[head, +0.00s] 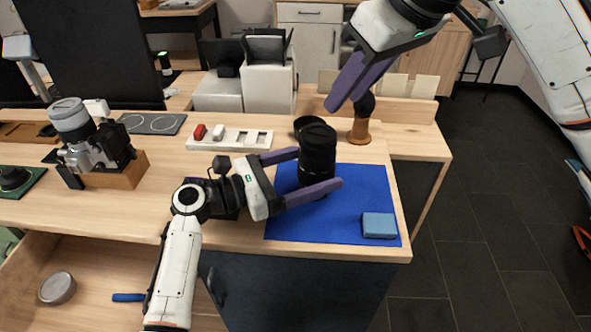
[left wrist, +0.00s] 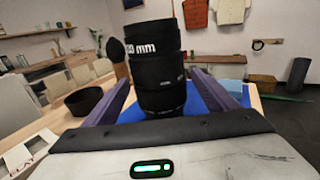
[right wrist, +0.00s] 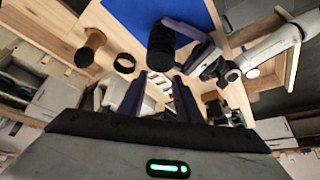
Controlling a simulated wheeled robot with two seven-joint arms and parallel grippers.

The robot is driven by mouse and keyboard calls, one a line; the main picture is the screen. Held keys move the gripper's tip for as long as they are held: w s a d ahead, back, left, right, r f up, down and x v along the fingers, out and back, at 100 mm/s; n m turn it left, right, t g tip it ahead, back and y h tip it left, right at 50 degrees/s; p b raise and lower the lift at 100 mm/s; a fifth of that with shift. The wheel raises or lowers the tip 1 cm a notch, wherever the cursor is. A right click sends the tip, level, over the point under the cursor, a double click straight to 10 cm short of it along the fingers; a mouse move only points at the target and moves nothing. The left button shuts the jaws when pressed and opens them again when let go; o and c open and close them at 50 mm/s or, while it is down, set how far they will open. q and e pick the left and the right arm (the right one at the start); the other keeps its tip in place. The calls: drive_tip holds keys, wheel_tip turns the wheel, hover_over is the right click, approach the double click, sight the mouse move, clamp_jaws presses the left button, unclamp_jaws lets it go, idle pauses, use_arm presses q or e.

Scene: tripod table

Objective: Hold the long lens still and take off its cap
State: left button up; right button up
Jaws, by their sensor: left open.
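The long black lens (head: 317,158) stands upright on the blue mat (head: 360,190), and it also shows in the left wrist view (left wrist: 157,70). Its black cap (head: 318,132) is at the top end. My left gripper (head: 320,172) is open, with its purple fingers on either side of the lens, apart from it as far as I can tell. My right gripper (head: 335,100) is raised above and behind the lens and holds nothing that I can see. In the right wrist view its fingers (right wrist: 162,100) are spread apart and the lens (right wrist: 161,46) is beyond them.
A light blue block (head: 379,225) lies on the mat's front right. A dark ring-like item (head: 306,123) and a brown-handled brush (head: 360,128) stand behind the lens. A white tray (head: 229,138) is behind my left gripper. A camera (head: 95,150) stands at left; an open drawer (head: 85,285) is below.

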use_arm(q)
drive_tip(key=shift+w+d, duration=0.2)
drive_tip(key=shift+d, duration=0.2)
drive_tip(key=shift+c, duration=0.2)
